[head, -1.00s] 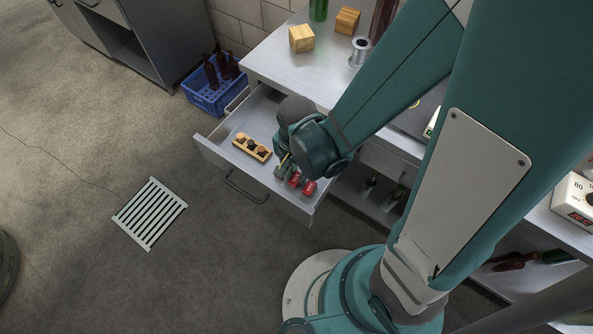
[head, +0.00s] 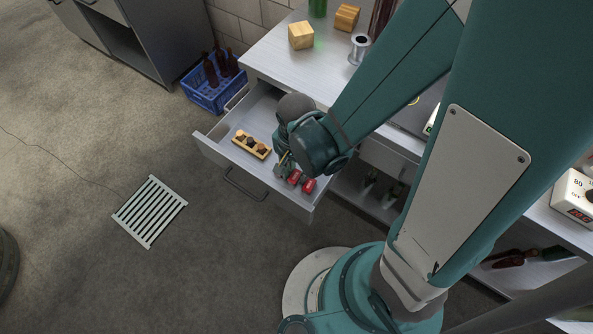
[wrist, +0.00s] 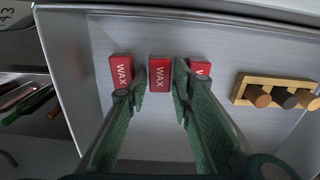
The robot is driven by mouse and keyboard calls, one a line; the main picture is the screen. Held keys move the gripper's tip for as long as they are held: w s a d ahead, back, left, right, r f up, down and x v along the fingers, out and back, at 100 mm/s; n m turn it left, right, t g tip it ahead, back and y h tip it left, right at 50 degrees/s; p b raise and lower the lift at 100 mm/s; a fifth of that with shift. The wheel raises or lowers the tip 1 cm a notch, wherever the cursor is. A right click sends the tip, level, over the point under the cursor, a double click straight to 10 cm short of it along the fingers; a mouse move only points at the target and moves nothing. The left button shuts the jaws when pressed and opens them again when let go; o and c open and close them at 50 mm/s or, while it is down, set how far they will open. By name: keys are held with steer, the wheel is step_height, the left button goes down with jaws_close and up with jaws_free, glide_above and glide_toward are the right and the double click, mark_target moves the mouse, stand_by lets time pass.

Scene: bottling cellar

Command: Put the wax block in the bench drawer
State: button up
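My gripper (wrist: 160,84) points down into the open bench drawer (wrist: 88,118). In the wrist view its two fingers stand close against both sides of a red wax block (wrist: 160,66) marked WAX, and it appears shut on it. That block is at or just above the drawer floor. One more red wax block (wrist: 120,71) lies to its left and another (wrist: 201,69) to its right, partly hidden by a finger. In the head view the drawer (head: 214,146) is pulled out, and my wrist hides part of the row of blocks.
A wooden rack of stoppers (head: 251,144) lies in the drawer, left of the blocks. Wooden blocks (head: 301,35) and a wire spool (head: 359,48) stand on the benchtop. A blue bottle crate (head: 207,97) is on the floor beside the bench. A floor drain (head: 149,211) lies in front.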

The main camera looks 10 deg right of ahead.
step_height(320, 180, up, 12)
steer(key=p, duration=0.4)
stand_by(0.7)
steer(key=shift+r, duration=0.1)
stand_by(0.5)
step_height(320, 180, up, 11)
steer(key=n+t, duration=0.3)
steer(key=n, duration=0.1)
glide_above(297, 173)
steer(key=w+d, duration=0.4)
steer(key=d, duration=0.2)
steer(key=d+r+n+t, duration=0.4)
steer(key=d+r, duration=0.3)
steer(key=r, duration=0.3)
steer(key=shift+s+d+r, duration=0.3)
steer(key=shift+s+r, duration=0.05)
steer(key=shift+s, duration=0.05)
stand_by(0.6)
